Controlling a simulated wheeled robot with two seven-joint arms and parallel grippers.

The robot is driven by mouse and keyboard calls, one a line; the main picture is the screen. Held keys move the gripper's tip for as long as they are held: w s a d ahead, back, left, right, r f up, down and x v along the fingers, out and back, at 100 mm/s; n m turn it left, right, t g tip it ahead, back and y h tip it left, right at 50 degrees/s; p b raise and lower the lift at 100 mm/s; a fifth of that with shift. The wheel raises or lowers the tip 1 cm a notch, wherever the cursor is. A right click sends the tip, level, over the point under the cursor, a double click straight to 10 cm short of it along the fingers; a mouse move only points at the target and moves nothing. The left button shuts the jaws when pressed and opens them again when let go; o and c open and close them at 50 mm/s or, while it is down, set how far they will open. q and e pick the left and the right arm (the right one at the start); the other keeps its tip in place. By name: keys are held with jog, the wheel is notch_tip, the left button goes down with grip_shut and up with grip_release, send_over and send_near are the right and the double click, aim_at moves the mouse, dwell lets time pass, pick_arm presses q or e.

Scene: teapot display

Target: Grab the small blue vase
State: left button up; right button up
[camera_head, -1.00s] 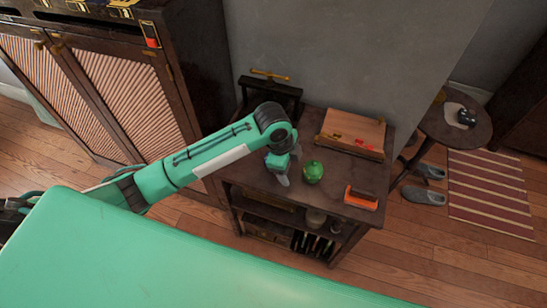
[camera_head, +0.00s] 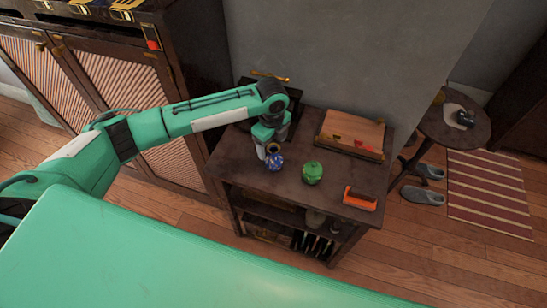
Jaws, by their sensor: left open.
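The small blue vase (camera_head: 276,163) stands on the dark wooden shelf table, left of a green lidded pot (camera_head: 312,172). My left gripper (camera_head: 268,147) points down right at the vase's upper part, on its back-left side in the picture. It is open. I cannot tell whether its fingers are around the neck or only beside it, as the far finger is hidden. My right gripper is not in view.
An orange-and-black object (camera_head: 360,198) lies at the table's (camera_head: 240,170) right front. A wooden box (camera_head: 352,134) with red pieces is at the back right. A dark stand (camera_head: 292,92) is behind my arm. The table's front left is clear.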

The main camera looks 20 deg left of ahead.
aim_at(273, 155)
pick_arm(q)
jog(key=shift+f, duration=0.7)
jog(key=f, duration=0.1)
jog(key=f+p, duration=0.1)
jog(key=f, duration=0.2)
jog(key=shift+d+f+p, duration=0.15)
jog(key=shift+d+p, duration=0.1)
jog(key=shift+p, duration=0.05)
jog(key=shift+f, duration=0.5)
jog(key=c, duration=1)
jog(key=shift+r, duration=0.1)
